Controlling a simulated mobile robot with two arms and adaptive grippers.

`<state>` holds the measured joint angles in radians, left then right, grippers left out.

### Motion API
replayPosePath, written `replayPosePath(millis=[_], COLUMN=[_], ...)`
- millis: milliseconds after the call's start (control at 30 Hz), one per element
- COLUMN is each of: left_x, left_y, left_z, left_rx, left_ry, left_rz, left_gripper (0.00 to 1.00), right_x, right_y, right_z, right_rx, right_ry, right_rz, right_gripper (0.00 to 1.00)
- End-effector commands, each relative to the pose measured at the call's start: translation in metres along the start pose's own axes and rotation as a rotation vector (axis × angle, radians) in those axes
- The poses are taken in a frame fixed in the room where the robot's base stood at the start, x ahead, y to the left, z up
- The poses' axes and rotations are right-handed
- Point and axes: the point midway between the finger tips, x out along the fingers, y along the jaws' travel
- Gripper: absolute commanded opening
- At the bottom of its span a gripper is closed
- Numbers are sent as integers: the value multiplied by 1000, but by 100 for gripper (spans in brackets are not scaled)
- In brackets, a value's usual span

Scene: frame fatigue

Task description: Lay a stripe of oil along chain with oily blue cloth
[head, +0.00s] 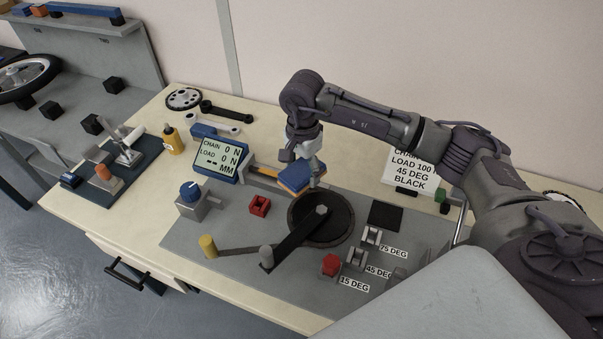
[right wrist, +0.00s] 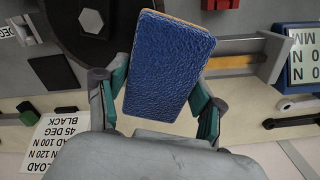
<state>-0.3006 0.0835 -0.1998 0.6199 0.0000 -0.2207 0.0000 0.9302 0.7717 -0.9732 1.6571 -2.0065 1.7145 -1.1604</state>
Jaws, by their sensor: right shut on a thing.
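The blue cloth (head: 295,178) is a thick, pad-like block with a textured blue face and a thin yellowish edge. My right gripper (head: 314,172) is shut on it, above the grey board beside the dark round chainwheel (head: 344,232). In the right wrist view the cloth (right wrist: 170,65) sits between the two fingers and hides part of what lies behind it. A yellow-orange strip (head: 262,170) runs along a grey rail to the left of the cloth; I cannot tell whether it is the chain. I cannot tell whether the cloth touches anything below. My left gripper is not in view.
A display (head: 222,152) reads chain 0 N, load 0 N. A black crank arm (head: 290,240) crosses the chainwheel. A sign (head: 411,170) stands behind.

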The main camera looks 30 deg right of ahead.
Motion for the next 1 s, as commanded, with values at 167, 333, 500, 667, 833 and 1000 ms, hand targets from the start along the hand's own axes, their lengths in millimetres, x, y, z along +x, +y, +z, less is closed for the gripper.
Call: replayPosePath(millis=[167,333,500,667,833,1000], left_x=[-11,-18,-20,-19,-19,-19], left_y=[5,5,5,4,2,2], left_z=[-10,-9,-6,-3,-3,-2], left_rx=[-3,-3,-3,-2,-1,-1], left_ry=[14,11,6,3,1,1], left_rz=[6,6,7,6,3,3], left_gripper=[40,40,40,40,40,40], right_x=[-20,-34,-39,-38,-38,-38], right_y=[0,1,1,1,1,1], right_z=[-2,-3,-3,-3,-3,-3], right_rx=[5,9,11,11,11,11], right_ry=[0,1,0,0,0,0], right_rz=[-2,0,0,0,0,0], right_gripper=[35,35,35,35,35,35])
